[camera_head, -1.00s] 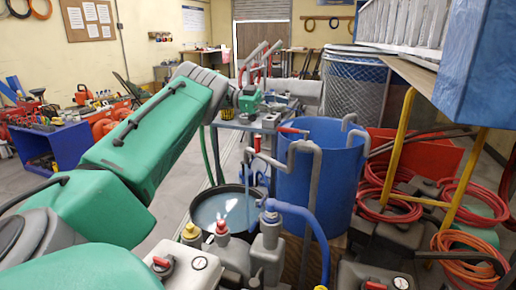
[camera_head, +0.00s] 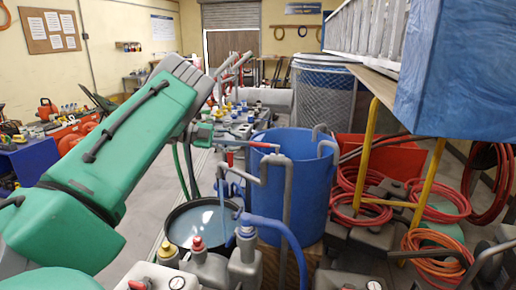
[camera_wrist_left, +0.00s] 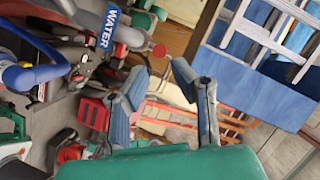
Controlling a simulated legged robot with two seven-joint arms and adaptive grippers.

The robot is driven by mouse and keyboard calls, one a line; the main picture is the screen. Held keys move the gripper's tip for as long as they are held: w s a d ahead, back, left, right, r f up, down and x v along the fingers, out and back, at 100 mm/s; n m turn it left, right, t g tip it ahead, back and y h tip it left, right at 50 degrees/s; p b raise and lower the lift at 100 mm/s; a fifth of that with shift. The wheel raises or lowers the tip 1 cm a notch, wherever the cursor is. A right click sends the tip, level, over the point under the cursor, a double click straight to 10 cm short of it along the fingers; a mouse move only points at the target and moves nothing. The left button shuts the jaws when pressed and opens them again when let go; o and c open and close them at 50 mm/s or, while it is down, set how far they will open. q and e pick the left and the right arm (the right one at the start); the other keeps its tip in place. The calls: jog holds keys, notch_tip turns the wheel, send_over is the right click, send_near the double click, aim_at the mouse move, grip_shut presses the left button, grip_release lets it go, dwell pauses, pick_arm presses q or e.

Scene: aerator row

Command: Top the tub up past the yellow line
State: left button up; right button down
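The round black tub (camera_head: 166,222) stands on the floor left of a blue barrel, with pale blue water (camera_head: 195,222) in it. A thin pale streak crosses the water; I cannot tell whether it is a falling stream. No yellow line can be made out. A red lever (camera_head: 263,145) sits on grey pipework above the tub. My left arm reaches in from the left; its gripper is small and partly hidden in the head view. In the left wrist view the left gripper (camera_wrist_left: 165,82) is open and empty, with a red knob (camera_wrist_left: 159,51) beyond its fingertips. My right gripper is not in view.
The blue barrel (camera_head: 290,185) stands right of the tub. Grey and blue pipes (camera_head: 275,228) rise in front. Red hoses (camera_head: 352,190), a yellow frame (camera_head: 366,150) and a blue overhead box (camera_head: 450,80) crowd the right.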

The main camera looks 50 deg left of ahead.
aim_at(251, 144)
pick_arm(q)
jog(key=b+x, duration=0.1)
jog(key=x, duration=0.6)
jog(key=shift+w+d+f, duration=0.1)
jog(key=shift+w+d, duration=0.05)
grip_shut()
